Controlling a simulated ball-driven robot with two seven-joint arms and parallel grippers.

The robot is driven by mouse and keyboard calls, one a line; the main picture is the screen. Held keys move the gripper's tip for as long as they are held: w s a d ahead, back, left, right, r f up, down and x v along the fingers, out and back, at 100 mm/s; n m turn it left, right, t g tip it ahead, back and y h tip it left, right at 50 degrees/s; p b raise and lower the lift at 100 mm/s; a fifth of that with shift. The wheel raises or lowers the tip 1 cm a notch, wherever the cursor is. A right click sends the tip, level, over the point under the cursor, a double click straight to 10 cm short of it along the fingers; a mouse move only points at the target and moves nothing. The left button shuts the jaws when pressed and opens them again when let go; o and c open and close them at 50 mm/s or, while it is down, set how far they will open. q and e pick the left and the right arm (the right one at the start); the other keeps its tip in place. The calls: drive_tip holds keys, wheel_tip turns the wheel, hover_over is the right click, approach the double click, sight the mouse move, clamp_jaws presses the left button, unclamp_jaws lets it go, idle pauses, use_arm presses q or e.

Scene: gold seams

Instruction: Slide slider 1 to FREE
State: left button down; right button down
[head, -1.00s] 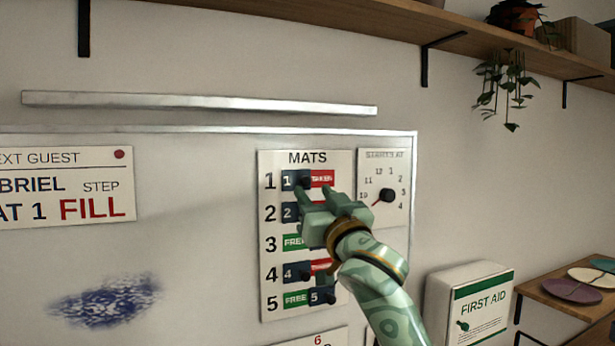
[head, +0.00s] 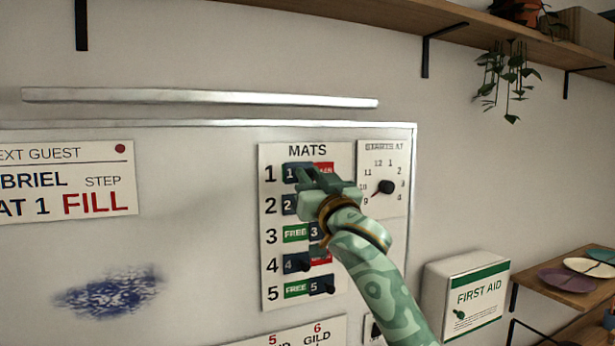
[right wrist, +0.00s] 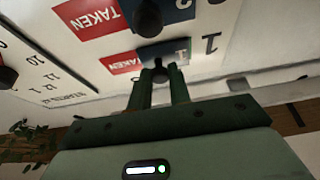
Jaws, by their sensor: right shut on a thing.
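The MATS panel (head: 275,300) is on the whiteboard in the head view. Slider 1 (head: 290,171) is a dark blue tile in its top row, toward the left, with red TAKEN (head: 324,167) showing to its right. My right gripper (head: 306,174) is over that row and hides part of it. In the right wrist view, turned upside down, my right gripper (right wrist: 160,76) is shut on the dark knob of slider 1 (right wrist: 153,55). A thin green strip shows at the tile's edge beside the numeral 1. My left gripper is not in view.
Slider 2 (head: 288,205) is just below, with its knob (right wrist: 148,18) close to my fingers. Sliders 3, 4 and 5 are lower. A clock dial (head: 385,187) is right of the panel. A first aid box (head: 466,298) and wall shelf (head: 390,22) stand clear.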

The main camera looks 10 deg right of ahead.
drive_tip(key=d+p, duration=0.1)
drive_tip(key=d, duration=0.1)
drive_tip(key=w+d+p, duration=0.1)
drive_tip(key=d, duration=0.2)
drive_tip(key=shift+d+r, duration=0.1)
drive_tip(key=shift+d, duration=0.35)
drive_tip(key=shift+a, duration=0.25)
drive_tip(key=c, duration=1.5)
unclamp_jaws()
drive_tip(key=shift+d, duration=0.15)
drive_tip(key=shift+o, duration=0.9)
drive_tip(key=shift+d, duration=0.2)
drive_tip(key=shift+a, duration=0.1)
